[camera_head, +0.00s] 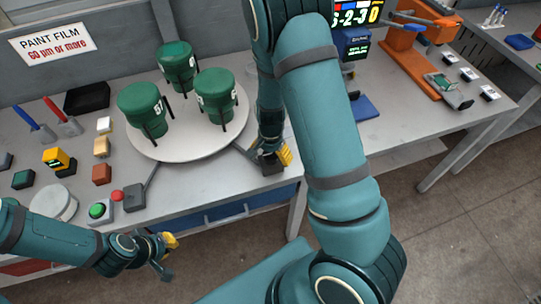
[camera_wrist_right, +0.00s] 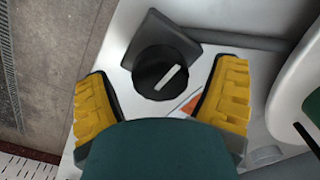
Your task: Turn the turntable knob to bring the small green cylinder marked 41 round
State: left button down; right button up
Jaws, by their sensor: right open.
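The round pale turntable (camera_head: 170,152) carries three green cylinders. The left one (camera_head: 142,104) has a white label that looks like 51. The labels of the back one (camera_head: 177,62) and the right one (camera_head: 216,90) are too small to read surely, so I cannot tell which is 41. My right gripper (camera_head: 272,158) is at the turntable's right side, near the table's front edge. In the right wrist view, the black knob (camera_wrist_right: 160,72) with a white line shows between its open fingers (camera_wrist_right: 165,105). My left gripper (camera_head: 165,256) is low, in front of the table; its opening is unclear.
A green button (camera_head: 98,211) and a red button (camera_head: 117,195) sit at the table's front left. Small coloured blocks, including a yellow one (camera_head: 56,159), stand left of the turntable. An orange stand (camera_head: 405,62) is at the back right.

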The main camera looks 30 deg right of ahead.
jog(key=shift+f, duration=0.2)
jog(key=c, duration=1.3)
jog(key=shift+o, duration=0.2)
